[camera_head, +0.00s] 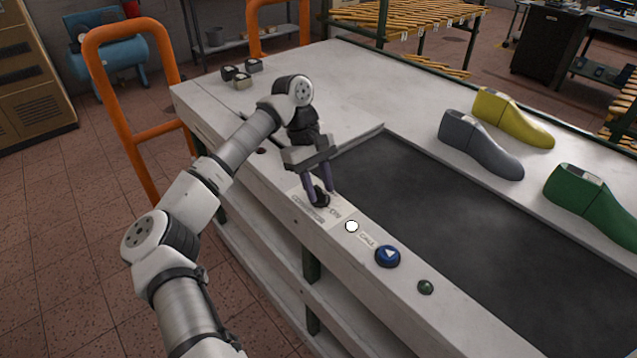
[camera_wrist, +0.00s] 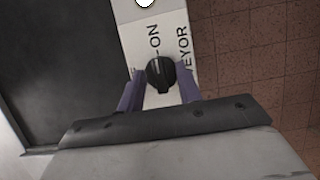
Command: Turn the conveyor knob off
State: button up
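The black conveyor knob (camera_head: 320,197) sits on a white label plate on the front edge of the bench. In the wrist view the knob (camera_wrist: 160,74) shows its pointer line toward the "ON" mark, beside the lettering that ends in "VEYOR". My gripper (camera_head: 318,190) is pointed down at the knob. In the wrist view its two purple fingers (camera_wrist: 160,92) stand apart on either side of the knob, with small gaps visible. The fingers partly cover the label, so the other mark is mostly hidden.
A white button or lamp (camera_head: 351,226), a blue call button (camera_head: 387,256) and a small green lamp (camera_head: 426,287) lie along the same edge. The dark conveyor belt (camera_head: 450,230) is empty. Grey (camera_head: 480,145), yellow (camera_head: 512,118) and green (camera_head: 592,200) shoe lasts stand beyond it.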

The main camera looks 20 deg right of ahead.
grip_shut()
jog(key=shift+f+b, duration=0.1)
jog(key=shift+b, duration=0.2)
jog(key=n+b, duration=0.2)
jog(key=b, duration=0.1)
jog(key=shift+a+f+n+t+h, duration=0.1)
jog(key=shift+f+n+t+h, duration=0.05)
jog(key=shift+n+t+h, duration=0.2)
jog(key=n+t+h+b, duration=0.1)
jog(key=n+b, duration=0.2)
jog(key=shift+s+n, duration=0.1)
jog(key=shift+n, duration=0.15)
jog(key=n+t+b, duration=0.1)
jog(key=n+b, duration=0.2)
jog(key=n+t+h+b, duration=0.1)
jog(key=n+b, duration=0.2)
jog(key=shift+s+a, duration=0.1)
jog(key=shift+s, duration=0.05)
jog(key=n+t+b, duration=0.1)
jog(key=n+b, duration=0.1)
jog(key=n+t+b, duration=0.1)
jog(key=n+b, duration=0.1)
jog(key=n, duration=0.1)
jog(key=shift+s+r+n, duration=0.1)
jog(key=shift+r+n, duration=0.1)
jog(key=shift+n, duration=0.1)
